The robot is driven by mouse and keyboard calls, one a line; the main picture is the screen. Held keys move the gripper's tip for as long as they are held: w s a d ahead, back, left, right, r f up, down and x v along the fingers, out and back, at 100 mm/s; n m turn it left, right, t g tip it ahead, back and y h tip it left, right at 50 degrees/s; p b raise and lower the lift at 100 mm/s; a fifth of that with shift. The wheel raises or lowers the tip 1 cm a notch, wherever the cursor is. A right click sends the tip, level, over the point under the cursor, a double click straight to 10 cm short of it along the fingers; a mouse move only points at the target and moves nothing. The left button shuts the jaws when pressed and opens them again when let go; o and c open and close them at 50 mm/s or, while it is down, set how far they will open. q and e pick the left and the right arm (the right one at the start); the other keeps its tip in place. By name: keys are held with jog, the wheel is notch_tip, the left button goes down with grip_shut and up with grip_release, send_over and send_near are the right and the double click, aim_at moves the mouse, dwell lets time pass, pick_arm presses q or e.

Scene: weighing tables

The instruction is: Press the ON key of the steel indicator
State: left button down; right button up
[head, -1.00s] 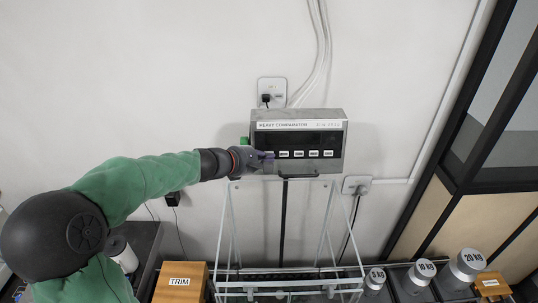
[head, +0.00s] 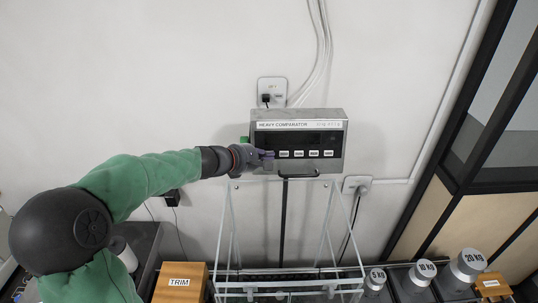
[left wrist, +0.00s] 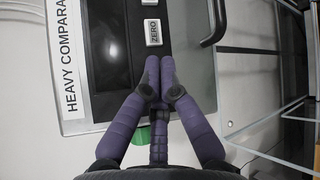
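The steel indicator (head: 335,170), labelled HEAVY COMPARATOR, stands against the wall with a dark display (head: 298,139). A row of white keys (head: 313,154) runs below the display. My left gripper (head: 268,155) is at the left end of this row, and its purple fingers cover that part of the panel. In the left wrist view, the fingertips (left wrist: 160,62) are together with nothing between them, in front of the panel just short of the ZERO key (left wrist: 153,32). No ON key can be read; I cannot tell whether the fingertips touch the panel. My right gripper is out of view.
A handle bar (head: 298,176) and a clear-sided frame (head: 226,235) are below the indicator. Wall sockets (head: 271,91) with cables are above and beside it. A TRIM box (head: 180,283) and several weights (head: 423,271) stand lower down. A green part (left wrist: 142,136) is on the indicator's side.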

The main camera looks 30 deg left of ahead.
pick_arm(q)
jog(key=shift+w+a+f, duration=0.1)
jog(key=shift+w, duration=0.05)
dwell(0.7)
jog(key=shift+s+d+r, duration=0.2)
jog(key=shift+s+d, duration=0.2)
jog(key=shift+s, duration=0.25)
jog(key=shift+s+d+r, duration=0.25)
jog(key=shift+s+d, duration=0.15)
jog(key=shift+s, duration=0.3)
jog(key=shift+s+d+r, duration=0.2)
jog(key=shift+s+d, duration=0.25)
jog(key=shift+s, duration=0.2)
jog(key=shift+s+d+r, duration=0.25)
jog(key=shift+s+d, duration=0.15)
jog(key=shift+s, duration=0.3)
